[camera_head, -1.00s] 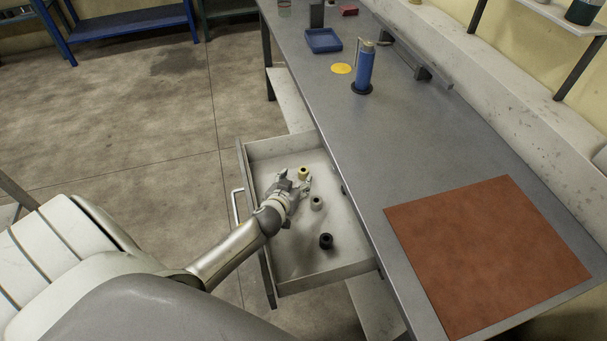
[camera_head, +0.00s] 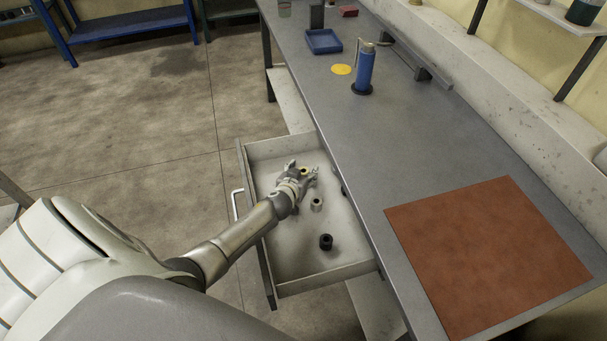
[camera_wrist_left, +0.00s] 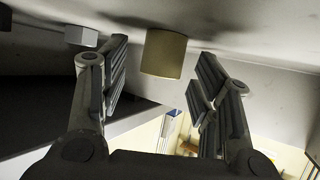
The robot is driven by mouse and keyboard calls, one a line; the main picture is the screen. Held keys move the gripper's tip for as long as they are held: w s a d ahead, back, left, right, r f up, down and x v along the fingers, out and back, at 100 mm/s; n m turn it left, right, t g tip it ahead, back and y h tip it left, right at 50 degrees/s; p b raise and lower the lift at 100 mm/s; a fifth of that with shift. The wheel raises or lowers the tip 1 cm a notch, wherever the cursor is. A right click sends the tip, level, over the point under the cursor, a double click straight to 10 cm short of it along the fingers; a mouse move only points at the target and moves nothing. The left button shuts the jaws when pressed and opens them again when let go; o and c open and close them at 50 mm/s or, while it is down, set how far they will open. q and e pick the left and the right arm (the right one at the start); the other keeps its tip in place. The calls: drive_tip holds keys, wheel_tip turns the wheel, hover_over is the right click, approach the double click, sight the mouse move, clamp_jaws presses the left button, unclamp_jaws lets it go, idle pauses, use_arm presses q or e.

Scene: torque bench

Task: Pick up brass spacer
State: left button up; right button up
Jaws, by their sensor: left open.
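The brass spacer (camera_head: 304,171) is a small yellow ring-like piece in the open drawer (camera_head: 292,282); in the head view my gripper partly hides it. My left gripper (camera_head: 302,170) is open and reaches into the drawer at the spacer. In the left wrist view the spacer (camera_wrist_left: 164,54) is a brass cylinder between the two spread fingers of my left gripper (camera_wrist_left: 163,80), with a gap on each side. My right gripper does not show.
A grey spacer (camera_head: 317,204) lies close beside my gripper, and a black spacer (camera_head: 326,241) is nearer the drawer's front end. The workbench (camera_head: 400,150) borders the drawer on the right. On it are a reddish mat (camera_head: 487,255) and a blue torch-like tool (camera_head: 365,70).

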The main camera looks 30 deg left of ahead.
use_arm(q)
drive_tip(key=c, duration=1.2)
drive_tip(key=shift+r, duration=0.15)
